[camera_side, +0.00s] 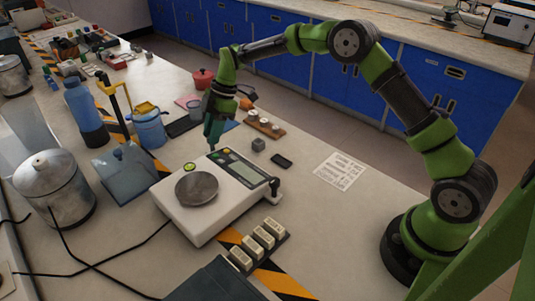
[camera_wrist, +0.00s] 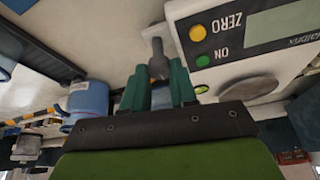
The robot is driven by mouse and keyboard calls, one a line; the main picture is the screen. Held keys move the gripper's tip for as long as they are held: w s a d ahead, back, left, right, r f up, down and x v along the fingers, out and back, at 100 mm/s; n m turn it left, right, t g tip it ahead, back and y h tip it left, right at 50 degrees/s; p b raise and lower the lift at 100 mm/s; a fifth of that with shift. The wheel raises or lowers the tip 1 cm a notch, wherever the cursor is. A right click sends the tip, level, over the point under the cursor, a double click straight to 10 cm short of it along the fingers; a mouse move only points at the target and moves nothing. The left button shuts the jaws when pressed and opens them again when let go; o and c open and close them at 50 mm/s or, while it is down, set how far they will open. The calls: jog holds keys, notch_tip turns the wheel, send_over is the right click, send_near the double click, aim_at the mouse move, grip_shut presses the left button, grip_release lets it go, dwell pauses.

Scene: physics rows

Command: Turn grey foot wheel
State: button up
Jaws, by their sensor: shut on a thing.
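The white scale (camera_side: 235,205) stands on the bench with a round grey pan (camera_side: 197,188). In the wrist view its corner (camera_wrist: 218,72) shows yellow and green buttons and a display. A dark grey foot wheel (camera_wrist: 158,66) stands on a light bracket at that corner. My gripper (camera_side: 211,147) points down at the scale's far corner in the side view. Its two green fingers (camera_wrist: 158,82) are shut on the foot wheel, one on each side. The wheel's lower part is hidden by the fingers. In the side view the wheel itself is hidden.
A blue cup (camera_side: 149,128) and a blue bottle (camera_side: 85,112) stand left of my gripper. A metal pot (camera_side: 54,186) is further left. A small grey cube (camera_side: 258,144) and a wooden block holder (camera_side: 265,125) lie to the right.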

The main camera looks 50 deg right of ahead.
jog(key=shift+m, duration=0.4)
grip_shut()
jog(key=shift+s+m+t, duration=0.1)
jog(key=shift+m+t, duration=0.2)
jog(key=shift+m, duration=0.3)
jog(key=m, duration=0.2)
jog(key=m+t+h, duration=0.1)
jog(key=m, duration=0.1)
jog(key=shift+s+a+r+t, duration=0.1)
jog(key=shift+a+t, duration=0.05)
jog(key=shift+t, duration=0.15)
jog(key=m+h, duration=0.1)
jog(key=m, duration=0.2)
jog(key=m+t, duration=0.1)
jog(key=m, duration=0.1)
jog(key=shift+s+a+m+h, duration=0.1)
jog(key=shift+m+h, duration=0.3)
jog(key=o, duration=0.9)
grip_release()
jog(key=v, duration=1.6)
jog(key=shift+s+r, duration=0.2)
jog(key=shift+r, duration=0.15)
